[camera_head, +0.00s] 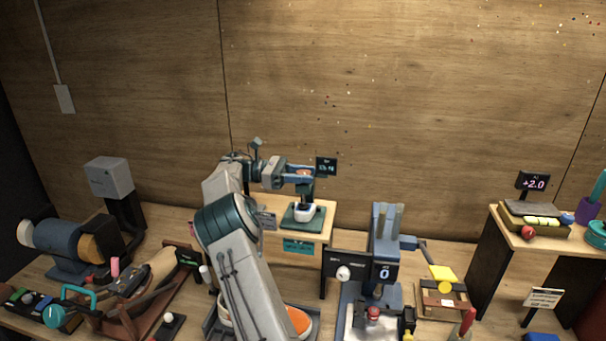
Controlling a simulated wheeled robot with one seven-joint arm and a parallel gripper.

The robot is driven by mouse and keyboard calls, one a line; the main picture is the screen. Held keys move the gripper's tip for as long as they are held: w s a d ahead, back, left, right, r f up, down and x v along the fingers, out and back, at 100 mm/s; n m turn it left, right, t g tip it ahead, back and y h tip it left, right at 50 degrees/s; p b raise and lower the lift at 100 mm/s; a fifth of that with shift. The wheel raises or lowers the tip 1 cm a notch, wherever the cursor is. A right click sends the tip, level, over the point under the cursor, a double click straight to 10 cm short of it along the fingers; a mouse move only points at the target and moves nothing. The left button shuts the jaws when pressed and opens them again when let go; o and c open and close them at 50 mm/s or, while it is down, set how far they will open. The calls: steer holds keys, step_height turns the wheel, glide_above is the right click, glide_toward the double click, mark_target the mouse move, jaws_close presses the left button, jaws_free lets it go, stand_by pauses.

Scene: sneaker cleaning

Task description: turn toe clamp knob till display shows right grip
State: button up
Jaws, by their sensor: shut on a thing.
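My gripper (303,178) reaches in from the left at the back table and is shut on a small orange knob (304,172), most of which its fingers hide. The knob sits at the top of a small clamp stand with a dark green base (293,219) and a white block (304,211) on it. A small dark display (326,166) stands right behind the fingertips. It shows greenish characters too small to read surely.
My arm covers the front middle and partly hides an orange and white sneaker (299,319). A blue-grey machine (387,223) with a display reading 0 (384,273) stands right of it. A display reading +2.0 (534,184) is at far right. Tools crowd the left.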

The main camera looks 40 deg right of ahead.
mark_target(304, 172)
steer(key=o, duration=1)
steer(key=shift+d, duration=0.1)
steer(key=shift+c, duration=0.2)
steer(key=shift+r, duration=0.1)
steer(key=shift+r, duration=0.25)
step_height(304, 172, up, 3)
steer(key=shift+f+b, duration=0.1)
steer(key=shift+b, duration=0.6)
steer(key=s+d+r+b, duration=0.3)
steer(key=s+d+r, duration=0.2)
steer(key=s, duration=0.5)
step_height(304, 172, up, 2)
steer(key=shift+s+d+r+b, duration=0.15)
steer(key=shift+s+r+b, duration=0.1)
steer(key=shift+b, duration=0.15)
